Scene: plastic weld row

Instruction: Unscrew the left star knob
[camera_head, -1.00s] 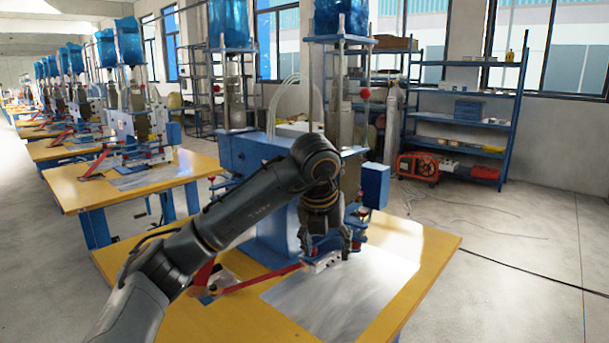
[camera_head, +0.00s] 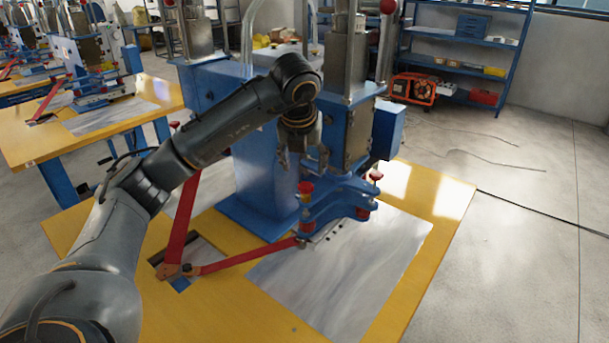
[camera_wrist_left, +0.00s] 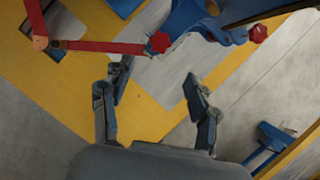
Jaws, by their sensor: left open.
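The left star knob (camera_head: 305,187) is red and sits on a post at the left end of the blue clamp bracket (camera_head: 335,199). The right star knob (camera_head: 375,175) stands at the bracket's other end. My left gripper (camera_head: 303,160) is open and empty, its fingers pointing down just above the left knob in the head view. In the left wrist view the left star knob (camera_wrist_left: 159,42) lies beyond the open fingertips (camera_wrist_left: 157,78), apart from them. The right star knob (camera_wrist_left: 258,33) is farther right. My right gripper is not in view.
The blue welding press (camera_head: 262,165) stands behind the bracket on a yellow table (camera_head: 415,285). A red lever arm (camera_head: 240,258) runs left from the bracket. A grey plate (camera_head: 340,285) in front is clear. A blue shelf (camera_head: 455,40) stands far back.

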